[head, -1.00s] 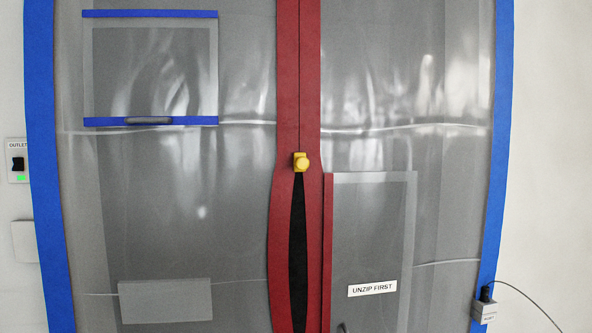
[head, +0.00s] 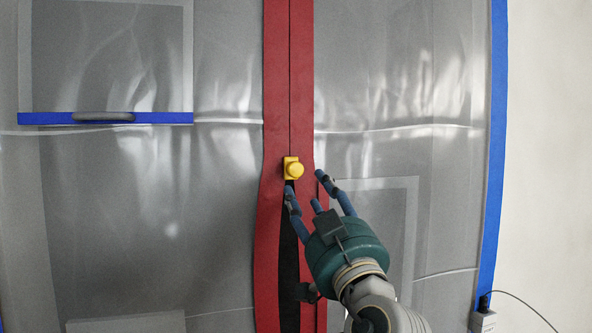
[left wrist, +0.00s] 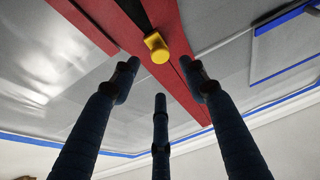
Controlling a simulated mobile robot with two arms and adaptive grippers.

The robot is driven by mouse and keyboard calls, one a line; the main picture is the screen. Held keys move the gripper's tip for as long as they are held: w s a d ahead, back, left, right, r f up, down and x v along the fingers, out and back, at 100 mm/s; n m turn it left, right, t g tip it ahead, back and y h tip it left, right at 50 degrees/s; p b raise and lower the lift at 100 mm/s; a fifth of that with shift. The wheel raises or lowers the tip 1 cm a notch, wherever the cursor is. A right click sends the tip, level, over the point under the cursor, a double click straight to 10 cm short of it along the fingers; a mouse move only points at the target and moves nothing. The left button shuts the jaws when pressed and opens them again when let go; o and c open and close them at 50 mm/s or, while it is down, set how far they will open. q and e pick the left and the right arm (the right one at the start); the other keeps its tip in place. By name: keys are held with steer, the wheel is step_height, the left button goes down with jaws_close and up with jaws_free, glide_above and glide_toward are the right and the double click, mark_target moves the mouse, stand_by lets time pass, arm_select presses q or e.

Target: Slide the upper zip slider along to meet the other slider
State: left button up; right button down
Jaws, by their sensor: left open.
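A yellow zip slider (head: 292,169) with a round knob sits on the red zip band (head: 277,80). Above it the band is closed to a thin line; below it a black gap (head: 288,255) opens. My left gripper (head: 304,183) is open and empty, reaching up from below, its fingertips just below and to the right of the slider. In the left wrist view the slider (left wrist: 157,47) shows beyond the spread fingers (left wrist: 159,75), apart from them as far as I can tell. I see no second slider. My right gripper is not in view.
Translucent plastic sheet (head: 390,60) surrounds the zip, with a blue tape edge (head: 495,120) at right. A blue-trimmed panel (head: 45,118) is at upper left. A grey box with a cable (head: 483,318) is at lower right.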

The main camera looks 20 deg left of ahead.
mark_target(296, 172)
arm_select(q)
steer(key=p+x, duration=0.4)
steer(key=x, duration=0.4)
steer(key=shift+w+a, duration=0.15)
steer(key=shift+a, duration=0.15)
steer(key=shift+w, duration=0.15)
steer(key=c, duration=0.8)
jaws_close()
